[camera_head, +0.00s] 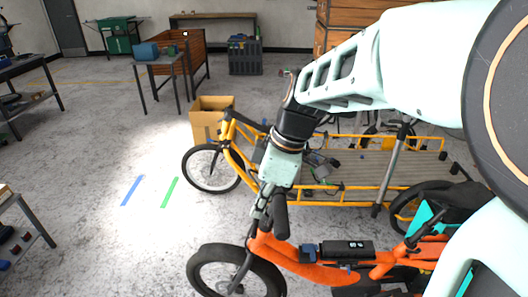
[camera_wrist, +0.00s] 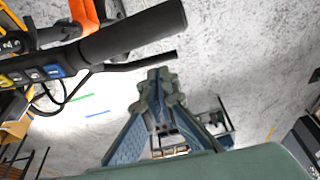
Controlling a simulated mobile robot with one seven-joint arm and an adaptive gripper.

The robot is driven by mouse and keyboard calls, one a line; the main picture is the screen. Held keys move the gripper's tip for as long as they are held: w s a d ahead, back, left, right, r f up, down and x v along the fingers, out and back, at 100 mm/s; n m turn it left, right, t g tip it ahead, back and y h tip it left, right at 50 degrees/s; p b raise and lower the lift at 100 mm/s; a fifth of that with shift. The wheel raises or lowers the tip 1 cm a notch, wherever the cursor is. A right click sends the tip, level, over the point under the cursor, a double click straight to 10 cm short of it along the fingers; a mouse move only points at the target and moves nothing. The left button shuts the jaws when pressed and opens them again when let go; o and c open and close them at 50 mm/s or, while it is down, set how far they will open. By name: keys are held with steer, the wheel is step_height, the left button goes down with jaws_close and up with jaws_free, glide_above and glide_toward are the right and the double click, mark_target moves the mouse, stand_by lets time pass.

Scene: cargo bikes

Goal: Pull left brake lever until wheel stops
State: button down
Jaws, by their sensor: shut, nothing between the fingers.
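An orange cargo bike (camera_head: 300,262) stands in front, with its front wheel (camera_head: 235,272) at the lower left. Its black handlebar grip (camera_head: 280,215) also fills the upper left of the wrist view (camera_wrist: 135,32). In the wrist view, a thin black brake lever (camera_wrist: 135,63) runs below the grip, apart from it. My gripper (camera_head: 259,212) is shut with nothing between its fingers. Its fingertips (camera_wrist: 158,76) are close to the lever's outer end, on the side away from the grip. I cannot tell whether they touch it, nor whether the wheel turns.
A yellow cargo bike (camera_head: 332,201) with a long flat bed stands just behind the orange one. A cardboard box (camera_head: 206,123) stands beside its front wheel. Bare concrete floor, with blue (camera_head: 132,190) and green (camera_head: 170,192) tape strips, lies open to the left.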

steer(key=p+v, duration=0.5)
steer(key=v, duration=0.5)
steer(key=shift+s+p, duration=0.3)
steer(key=shift+s, duration=0.05)
